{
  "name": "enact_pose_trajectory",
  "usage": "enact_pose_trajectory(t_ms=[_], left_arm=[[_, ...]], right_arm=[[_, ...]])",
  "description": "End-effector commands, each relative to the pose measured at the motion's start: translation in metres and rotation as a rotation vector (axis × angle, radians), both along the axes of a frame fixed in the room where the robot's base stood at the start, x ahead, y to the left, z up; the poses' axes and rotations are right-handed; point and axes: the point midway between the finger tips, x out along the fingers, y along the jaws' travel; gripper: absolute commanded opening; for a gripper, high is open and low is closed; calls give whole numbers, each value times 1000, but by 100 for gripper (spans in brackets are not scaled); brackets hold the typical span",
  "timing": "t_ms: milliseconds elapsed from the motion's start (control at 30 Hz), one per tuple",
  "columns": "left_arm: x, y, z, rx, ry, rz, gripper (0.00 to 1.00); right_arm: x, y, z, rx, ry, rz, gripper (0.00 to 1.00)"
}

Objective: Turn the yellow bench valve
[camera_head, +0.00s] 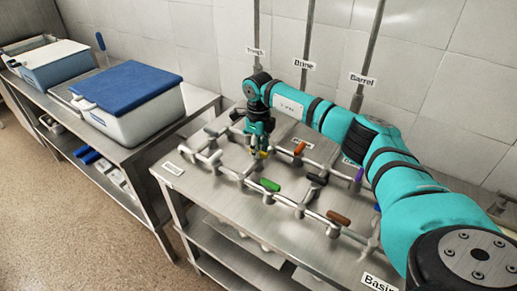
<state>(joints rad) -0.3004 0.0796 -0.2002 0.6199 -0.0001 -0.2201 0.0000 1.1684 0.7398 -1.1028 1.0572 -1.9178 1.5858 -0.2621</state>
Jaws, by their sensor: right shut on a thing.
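The yellow bench valve (264,154) is on the pipework on the steel bench, and only a small part of its yellow handle shows beneath my right gripper. My right gripper (258,150) points down at the valve and is shut on its handle. The gripper and wrist hide most of the handle, so its exact angle cannot be told. My right arm comes in from the right edge across the bench. My left gripper is not in view.
Near the gripper on the same pipework are a green handle (270,185), a black handle (316,179), an orange handle (299,149), a brown handle (338,218) and a purple handle (359,174). Vertical pipes rise behind. A blue-lidded white tub (127,88) stands on the left table.

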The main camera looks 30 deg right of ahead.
Motion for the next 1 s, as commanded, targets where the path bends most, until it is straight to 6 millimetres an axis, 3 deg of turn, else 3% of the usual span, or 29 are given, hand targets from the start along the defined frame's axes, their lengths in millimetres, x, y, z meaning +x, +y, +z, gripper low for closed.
enact_pose_trajectory(t_ms=[300, 833, 867, 1000], left_arm=[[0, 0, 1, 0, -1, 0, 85], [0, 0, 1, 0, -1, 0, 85], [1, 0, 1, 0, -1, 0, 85], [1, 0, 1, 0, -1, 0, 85]], right_arm=[[1, -1, 2, -1, -5, -113, 0], [1, -1, 2, 0, -6, -134, 0], [1, -1, 2, 0, -6, -134, 21], [1, -1, 2, 0, -4, -133, 39]])
